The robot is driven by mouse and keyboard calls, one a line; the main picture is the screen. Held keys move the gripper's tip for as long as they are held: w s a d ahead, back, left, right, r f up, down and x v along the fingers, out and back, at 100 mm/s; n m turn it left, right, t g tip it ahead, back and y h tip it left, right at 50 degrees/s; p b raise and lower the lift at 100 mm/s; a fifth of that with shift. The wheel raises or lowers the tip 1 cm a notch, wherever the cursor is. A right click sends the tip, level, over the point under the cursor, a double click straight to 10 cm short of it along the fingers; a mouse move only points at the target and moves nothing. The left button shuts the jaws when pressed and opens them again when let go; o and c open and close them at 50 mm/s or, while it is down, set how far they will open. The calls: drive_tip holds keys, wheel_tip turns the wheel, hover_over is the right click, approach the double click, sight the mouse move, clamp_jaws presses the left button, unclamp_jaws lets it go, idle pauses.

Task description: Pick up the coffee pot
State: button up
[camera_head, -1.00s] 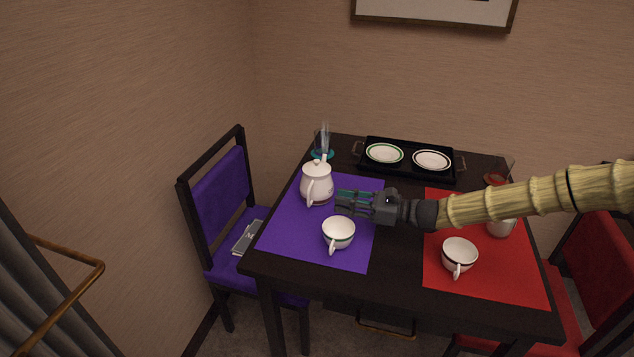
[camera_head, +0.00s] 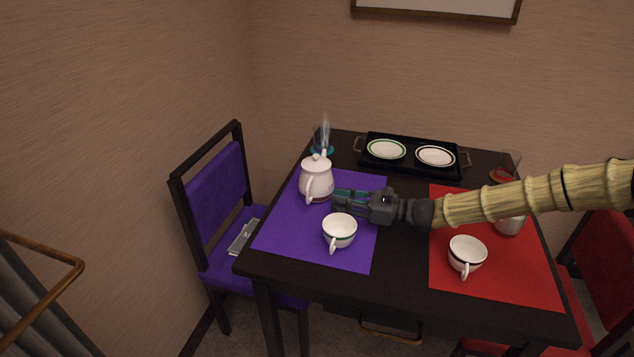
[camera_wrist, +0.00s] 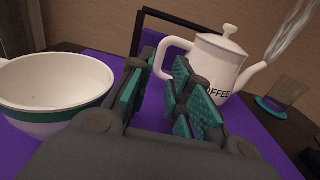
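The white coffee pot (camera_head: 316,178) stands upright on the purple mat (camera_head: 279,238), its handle toward the front of the table. In the wrist view the coffee pot (camera_wrist: 218,62) is marked "COFFEE", has its handle on the left and steam at its spout. My gripper (camera_head: 338,201) is just right of the pot, low over the mat. In the wrist view my gripper (camera_wrist: 158,95) has its teal-padded fingers apart with nothing between them. The pot's handle lies beyond the fingers; I cannot tell whether they touch the pot.
A white cup with a green band (camera_head: 339,230) stands close in front of my gripper. A black tray (camera_head: 411,139) with two plates is at the back. A red mat (camera_head: 483,284) with another cup (camera_head: 467,253) is right. A teal coaster (camera_wrist: 273,107) lies behind the pot.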

sight(307, 194)
drive_tip(key=shift+p+x, duration=0.5)
drive_tip(key=shift+x, duration=4.5)
drive_tip(key=shift+w+f, duration=0.1)
drive_tip(key=shift+f, duration=0.1)
clamp_jaws()
drive_tip(key=shift+r, duration=0.1)
